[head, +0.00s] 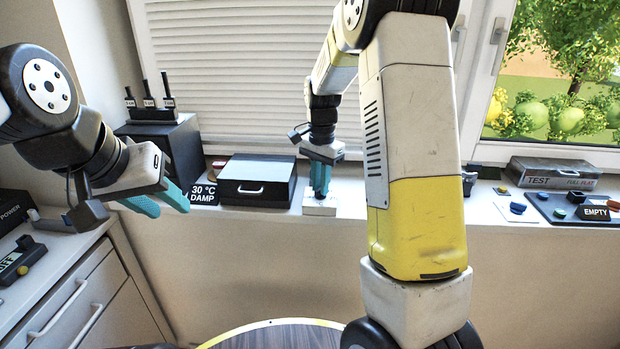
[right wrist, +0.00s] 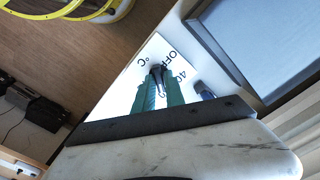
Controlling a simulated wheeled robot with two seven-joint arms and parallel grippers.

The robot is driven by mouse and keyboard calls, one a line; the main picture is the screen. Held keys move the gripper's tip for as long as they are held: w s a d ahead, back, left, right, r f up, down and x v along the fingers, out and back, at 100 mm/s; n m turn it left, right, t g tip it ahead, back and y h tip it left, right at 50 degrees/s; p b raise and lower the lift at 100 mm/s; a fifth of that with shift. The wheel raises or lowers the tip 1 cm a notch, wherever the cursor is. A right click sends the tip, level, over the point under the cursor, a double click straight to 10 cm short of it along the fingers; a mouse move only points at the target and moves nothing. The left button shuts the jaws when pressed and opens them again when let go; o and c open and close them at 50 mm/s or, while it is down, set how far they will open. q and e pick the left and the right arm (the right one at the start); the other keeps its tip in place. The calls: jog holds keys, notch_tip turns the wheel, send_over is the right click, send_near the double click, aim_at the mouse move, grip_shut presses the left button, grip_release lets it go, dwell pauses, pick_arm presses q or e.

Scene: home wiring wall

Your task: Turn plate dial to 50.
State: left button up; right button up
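The white plate (head: 320,207) sits on the ledge below the blind, under my right gripper (head: 320,190). In the right wrist view the plate (right wrist: 134,82) carries the printed marks "OFF", "40" and "°C"; other marks are hidden by the fingers. The dark plate dial (right wrist: 157,73) is between the green fingertips of my right gripper (right wrist: 158,82), which appear closed on it. Its exact setting cannot be read. My left gripper (head: 162,200) is open and empty, in the air at the left, away from the plate.
A black box (head: 257,182) with a handle and a "30 °C DAMP" sign (head: 203,193) stand left of the plate. A dark block (head: 165,140) with upright pegs is behind them. A grey "TEST" case (head: 553,174) and a dark tray (head: 545,205) lie at the right.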

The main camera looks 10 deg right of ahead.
jog(key=shift+o, duration=1.3)
jog(key=shift+r, duration=0.1)
notch_tip(320, 180, up, 8)
jog(key=shift+f, duration=0.25)
jog(key=shift+s+r, duration=0.1)
